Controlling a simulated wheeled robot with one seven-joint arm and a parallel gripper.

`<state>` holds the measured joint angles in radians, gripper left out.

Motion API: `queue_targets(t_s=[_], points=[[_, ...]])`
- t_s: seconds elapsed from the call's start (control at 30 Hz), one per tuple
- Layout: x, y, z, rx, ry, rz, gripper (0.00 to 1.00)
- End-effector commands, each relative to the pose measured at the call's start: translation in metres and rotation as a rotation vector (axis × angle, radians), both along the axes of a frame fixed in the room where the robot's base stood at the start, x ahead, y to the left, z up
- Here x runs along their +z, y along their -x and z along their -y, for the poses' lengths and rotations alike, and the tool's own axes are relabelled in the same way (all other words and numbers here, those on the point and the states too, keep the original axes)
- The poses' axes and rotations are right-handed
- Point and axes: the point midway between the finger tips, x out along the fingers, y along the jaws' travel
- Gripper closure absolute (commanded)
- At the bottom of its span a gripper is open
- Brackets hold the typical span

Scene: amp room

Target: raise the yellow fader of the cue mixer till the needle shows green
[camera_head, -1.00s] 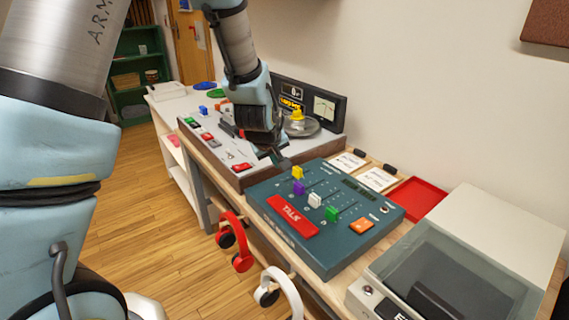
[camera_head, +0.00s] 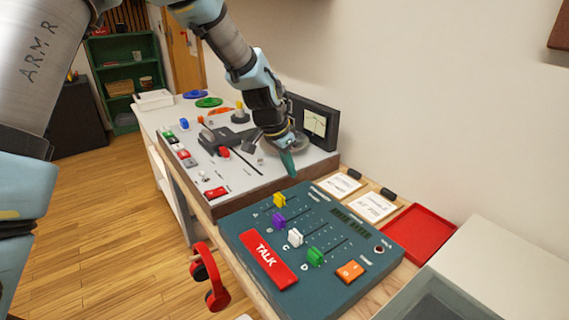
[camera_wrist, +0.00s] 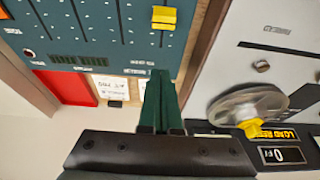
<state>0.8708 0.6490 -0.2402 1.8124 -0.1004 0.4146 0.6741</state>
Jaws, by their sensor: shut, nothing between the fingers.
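The cue mixer (camera_head: 335,292) is a dark teal panel with several coloured faders in front of me. Its yellow fader (camera_head: 279,200) is the far left one, beside a purple one. The yellow fader also shows at the top of the wrist view (camera_wrist: 164,15). My gripper (camera_head: 290,168) is shut and empty, its green fingers pointing down above the mixer's back left edge, apart from the yellow fader. In the wrist view the shut fingers (camera_wrist: 161,98) stand over that edge. A needle meter (camera_head: 315,123) with a pale face stands at the back; its needle is too small to read.
A grey console (camera_head: 205,187) with a turntable lies left of the mixer. White cards (camera_head: 340,185) and a red tray (camera_head: 418,234) lie behind it. Red headphones (camera_head: 209,280) hang at the front. A pale box (camera_head: 490,262) stands at the right.

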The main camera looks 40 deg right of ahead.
Motion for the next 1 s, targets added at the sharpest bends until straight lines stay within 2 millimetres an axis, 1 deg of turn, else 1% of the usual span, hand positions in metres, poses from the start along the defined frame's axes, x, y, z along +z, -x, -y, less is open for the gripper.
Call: queue_targets(t_s=[0.03,0.2,0.33,0.37,0.4,0.5,0.6,0.73,1.0], points=[[-0.01,0.001,0.003,-0.001,-0.004,-0.003,1.0],[-0.042,0.002,0.014,0.0,-0.003,-0.002,1.0],[-0.064,0.002,0.022,0.002,-0.003,-0.001,1.0],[-0.058,0.0,0.013,0.006,-0.002,-0.001,1.0],[-0.058,-0.001,0.006,0.005,-0.001,-0.001,1.0],[-0.058,-0.001,-0.006,0.004,0.0,0.001,1.0],[-0.06,-0.002,-0.014,0.004,0.0,0.001,1.0],[-0.061,-0.001,-0.019,0.003,0.0,0.0,1.0],[-0.061,-0.001,-0.019,0.003,0.001,0.001,1.0]])
